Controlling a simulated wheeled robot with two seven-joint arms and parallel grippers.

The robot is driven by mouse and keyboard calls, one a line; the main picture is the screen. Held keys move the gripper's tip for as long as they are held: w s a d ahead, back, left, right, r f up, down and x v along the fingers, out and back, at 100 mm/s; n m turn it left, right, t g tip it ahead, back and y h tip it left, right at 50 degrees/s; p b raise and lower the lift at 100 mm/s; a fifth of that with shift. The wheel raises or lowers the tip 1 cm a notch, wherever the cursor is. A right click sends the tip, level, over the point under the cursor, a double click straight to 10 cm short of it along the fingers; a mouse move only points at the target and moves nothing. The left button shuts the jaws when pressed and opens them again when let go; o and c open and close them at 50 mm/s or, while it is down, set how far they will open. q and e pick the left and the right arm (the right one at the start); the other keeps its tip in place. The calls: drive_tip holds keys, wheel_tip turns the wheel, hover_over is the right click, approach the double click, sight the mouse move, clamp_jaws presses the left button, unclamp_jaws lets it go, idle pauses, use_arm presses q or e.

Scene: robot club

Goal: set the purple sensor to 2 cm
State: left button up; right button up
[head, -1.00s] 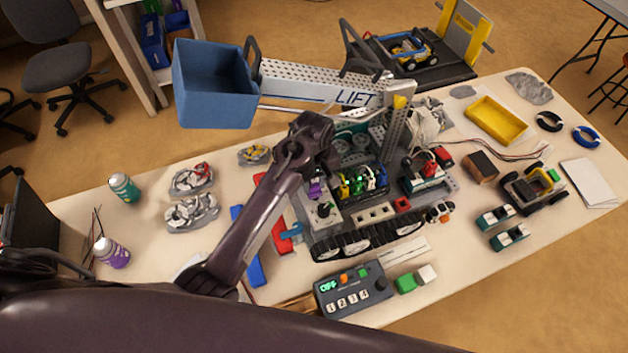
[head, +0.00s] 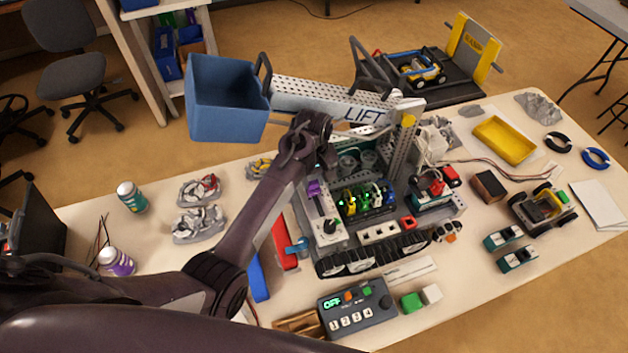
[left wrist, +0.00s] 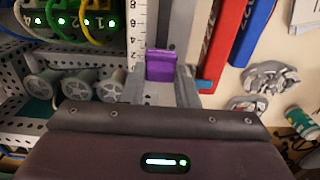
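The purple sensor (head: 315,189) sits on an upright-marked slide on the robot model's near left. My left gripper (head: 311,174) comes down over the sensor from above. Grey finger parts flank the sensor's lower part, and it appears held between them. The fingertips are partly hidden. My right gripper is in neither view.
A control box (head: 355,305) showing OFF stands at the front. The grey lift arm (head: 335,103) with a blue bucket (head: 227,98) hangs behind my left arm. Lit wired modules (head: 365,200) are close on the sensor's right. Red (head: 284,243) and blue bars lie left.

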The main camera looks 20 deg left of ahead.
sight(313, 183)
use_arm(q)
drive_tip(key=o, duration=0.4)
wheel_tip(313, 183, up, 6)
drive_tip(key=b, duration=0.2)
drive_tip(key=shift+w+r+b, duration=0.1)
drive_tip(key=shift+r+b, duration=0.15)
drive_tip(key=shift+b, duration=0.05)
drive_tip(key=shift+r, duration=0.55)
